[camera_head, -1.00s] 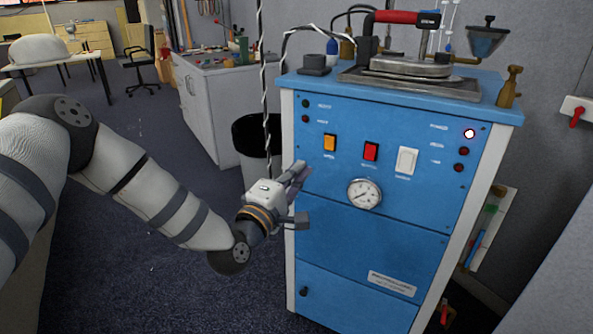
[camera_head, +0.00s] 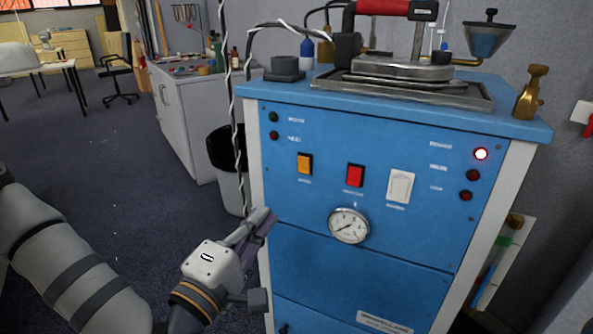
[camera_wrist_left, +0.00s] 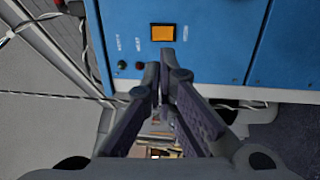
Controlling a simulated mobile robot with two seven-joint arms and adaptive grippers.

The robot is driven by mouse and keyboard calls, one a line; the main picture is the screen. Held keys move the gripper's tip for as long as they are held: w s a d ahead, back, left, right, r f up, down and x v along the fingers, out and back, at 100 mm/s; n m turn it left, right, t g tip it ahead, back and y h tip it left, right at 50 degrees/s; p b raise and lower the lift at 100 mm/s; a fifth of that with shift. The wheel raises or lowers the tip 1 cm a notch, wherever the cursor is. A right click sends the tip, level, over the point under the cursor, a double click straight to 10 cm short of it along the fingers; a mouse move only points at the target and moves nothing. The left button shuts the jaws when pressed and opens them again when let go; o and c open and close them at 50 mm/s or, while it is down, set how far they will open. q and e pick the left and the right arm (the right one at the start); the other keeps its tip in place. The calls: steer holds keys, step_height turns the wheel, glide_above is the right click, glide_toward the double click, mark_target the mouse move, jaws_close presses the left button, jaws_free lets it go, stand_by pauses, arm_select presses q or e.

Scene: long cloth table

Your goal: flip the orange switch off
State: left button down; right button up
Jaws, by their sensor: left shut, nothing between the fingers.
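The orange switch (camera_head: 305,163) is on the upper left of the blue machine's front panel (camera_head: 390,250). It also shows in the left wrist view (camera_wrist_left: 163,33), just beyond the fingertips. My left gripper (camera_head: 265,218) is below and left of the switch in the head view, near the panel's left edge. Its fingers (camera_wrist_left: 165,72) are shut and empty, and they look apart from the switch. Which way the switch is tipped is too small to tell. My right gripper is not in view.
A red switch (camera_head: 355,175), a white switch (camera_head: 400,186) and a gauge (camera_head: 348,225) sit to the right on the panel. A twisted cable (camera_head: 237,130) hangs at the machine's left, before a black bin (camera_head: 222,150). Dark floor lies open at left.

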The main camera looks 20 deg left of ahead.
mark_target(302, 163)
arm_select(q)
steer(key=w, duration=0.4)
steer(key=w+d+r, duration=0.1)
steer(key=w, duration=0.4)
steer(key=w+d, duration=0.1)
steer(key=w, duration=0.3)
steer(key=shift+w+r, duration=0.35)
steer(key=shift+w, duration=0.05)
